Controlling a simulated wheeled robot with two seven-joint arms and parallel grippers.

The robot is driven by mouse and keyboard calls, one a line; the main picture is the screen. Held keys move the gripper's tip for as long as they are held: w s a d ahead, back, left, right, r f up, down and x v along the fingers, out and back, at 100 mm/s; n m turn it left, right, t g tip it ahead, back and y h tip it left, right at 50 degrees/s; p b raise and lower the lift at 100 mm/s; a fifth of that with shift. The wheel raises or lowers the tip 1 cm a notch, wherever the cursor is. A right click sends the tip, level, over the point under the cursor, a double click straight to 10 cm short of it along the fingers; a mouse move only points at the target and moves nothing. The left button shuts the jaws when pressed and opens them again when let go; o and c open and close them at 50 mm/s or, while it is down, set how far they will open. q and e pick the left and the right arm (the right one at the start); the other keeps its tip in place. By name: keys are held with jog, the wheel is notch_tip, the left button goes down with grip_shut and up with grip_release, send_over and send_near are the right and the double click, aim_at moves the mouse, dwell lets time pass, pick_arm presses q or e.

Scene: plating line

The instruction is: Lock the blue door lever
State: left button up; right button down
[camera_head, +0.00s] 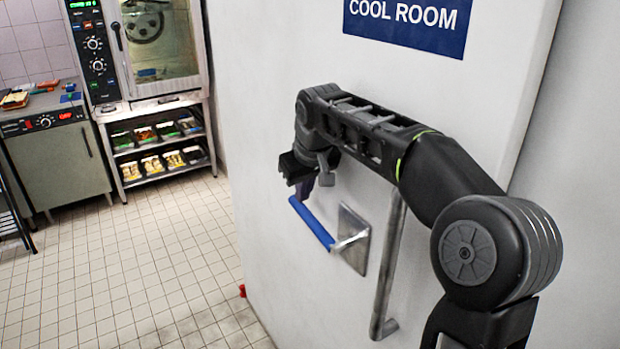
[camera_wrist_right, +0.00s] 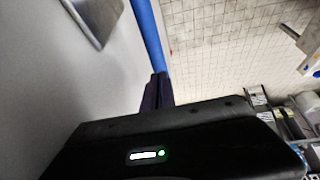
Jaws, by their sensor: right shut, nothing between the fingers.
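The blue door lever (camera_head: 312,223) sticks out to the left from a metal plate (camera_head: 353,240) on the white cool room door (camera_head: 270,130). It slopes, with its free end higher than its pivot end. My right gripper (camera_head: 304,192) is shut and empty at the lever's free end, from above. In the right wrist view the blue lever (camera_wrist_right: 147,35) runs up from the shut fingertips (camera_wrist_right: 156,92). I cannot tell whether the fingers touch it. My left gripper is out of view.
A vertical metal pull handle (camera_head: 388,270) stands right of the lever, behind my right arm. An oven (camera_head: 160,50) over a rack of trays (camera_head: 160,150) and a grey cabinet (camera_head: 60,165) stand at the back left. The tiled floor (camera_head: 130,270) is mostly clear, with a small red object (camera_head: 242,290) near the door.

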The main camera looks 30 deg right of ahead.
aim_at(299, 206)
jog(key=b+x, duration=0.1)
jog(key=x, duration=0.2)
jog(key=shift+w+a+f, duration=0.15)
jog(key=shift+w+f, duration=0.15)
jog(key=shift+f, duration=0.05)
jog(key=shift+w+f, duration=0.1)
jog(key=shift+f, duration=0.4)
jog(key=shift+f, duration=0.15)
jog(key=shift+a+r+p, duration=0.1)
jog(key=shift+r+p, duration=0.3)
jog(key=shift+r, duration=0.25)
jog(key=r+p, duration=0.2)
jog(key=r, duration=0.1)
jog(key=shift+w+a, duration=0.1)
jog(key=shift+a, duration=0.1)
jog(key=w+a+r+p, duration=0.1)
jog(key=w+r, duration=0.2)
jog(key=r, duration=0.6)
jog(key=shift+r, duration=0.35)
